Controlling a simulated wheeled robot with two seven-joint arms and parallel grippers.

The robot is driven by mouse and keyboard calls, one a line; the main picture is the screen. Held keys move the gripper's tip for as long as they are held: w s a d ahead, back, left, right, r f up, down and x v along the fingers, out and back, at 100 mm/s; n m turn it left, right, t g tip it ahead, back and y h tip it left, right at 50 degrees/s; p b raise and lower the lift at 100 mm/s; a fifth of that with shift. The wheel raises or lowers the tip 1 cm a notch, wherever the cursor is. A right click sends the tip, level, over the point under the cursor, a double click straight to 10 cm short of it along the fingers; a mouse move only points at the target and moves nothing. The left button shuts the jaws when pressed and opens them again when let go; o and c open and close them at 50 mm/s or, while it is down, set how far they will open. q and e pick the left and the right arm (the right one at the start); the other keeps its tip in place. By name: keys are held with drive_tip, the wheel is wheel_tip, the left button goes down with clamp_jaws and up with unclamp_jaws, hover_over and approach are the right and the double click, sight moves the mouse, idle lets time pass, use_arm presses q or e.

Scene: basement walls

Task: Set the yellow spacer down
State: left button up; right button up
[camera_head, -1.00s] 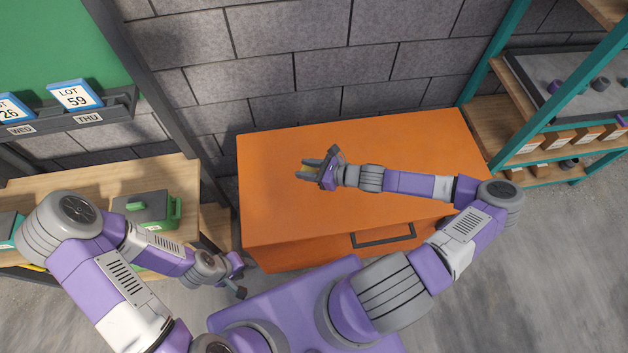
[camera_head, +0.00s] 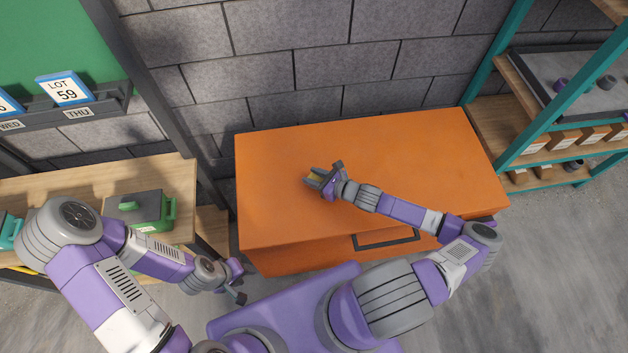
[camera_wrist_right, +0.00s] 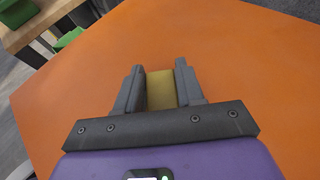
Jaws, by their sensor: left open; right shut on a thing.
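The yellow spacer (camera_wrist_right: 161,88) sits between the two fingers of my right gripper (camera_wrist_right: 161,84) in the right wrist view. My right gripper (camera_head: 313,178) is shut on it over the orange cabinet top (camera_head: 420,150), left of its middle. In the head view only a small bit of the spacer (camera_head: 315,176) shows between the fingers. I cannot tell whether the spacer touches the top. My left gripper (camera_head: 240,282) is open and empty, low beside the cabinet's front left corner.
A wooden bench (camera_head: 60,185) at the left carries a green-and-grey box (camera_head: 150,212). A teal-framed shelf (camera_head: 485,75) with small boxes (camera_head: 563,140) stands at the right. A block wall (camera_head: 290,60) is behind. The orange top is otherwise clear.

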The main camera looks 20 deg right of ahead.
drive_tip(key=shift+f, duration=0.45)
drive_tip(key=shift+f, duration=0.15)
drive_tip(key=o, duration=1)
drive_tip(key=shift+s+d+r, duration=0.15)
drive_tip(key=shift+s+r, duration=0.1)
drive_tip(key=shift+r, duration=0.05)
drive_tip(key=p+v, duration=0.3)
drive_tip(key=v, duration=0.8)
drive_tip(key=shift+s+p, duration=0.25)
drive_tip(key=shift+p, duration=0.05)
